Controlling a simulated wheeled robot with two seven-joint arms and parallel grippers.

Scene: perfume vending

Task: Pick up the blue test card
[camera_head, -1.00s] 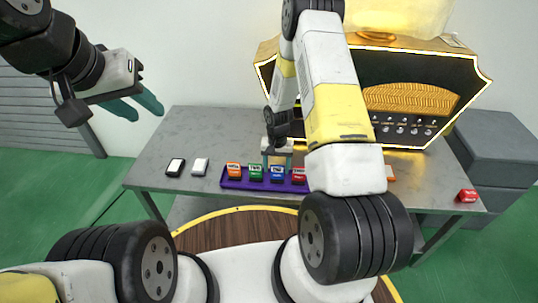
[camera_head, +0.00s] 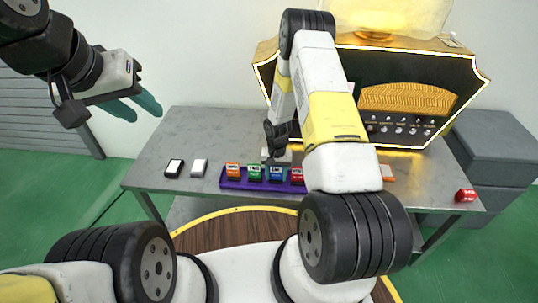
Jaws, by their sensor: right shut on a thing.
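The blue test card (camera_head: 276,174) is a small blue block with a pale label. It shows at the purple tray (camera_head: 232,185), between a green card (camera_head: 254,173) and a red card (camera_head: 296,175). My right gripper (camera_head: 277,160) is just above and behind the blue card and is shut on it. Its fingertips are small and partly hidden, and I cannot tell whether the card is clear of the tray. My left gripper (camera_head: 146,103) hangs in the air at the upper left, far from the cards. Its finger gap is unclear.
An orange card (camera_head: 233,171) sits at the tray's left end. A red block (camera_head: 465,195) stands at the right edge of the grey table (camera_head: 150,160). A gold-trimmed machine (camera_head: 420,100) stands behind.

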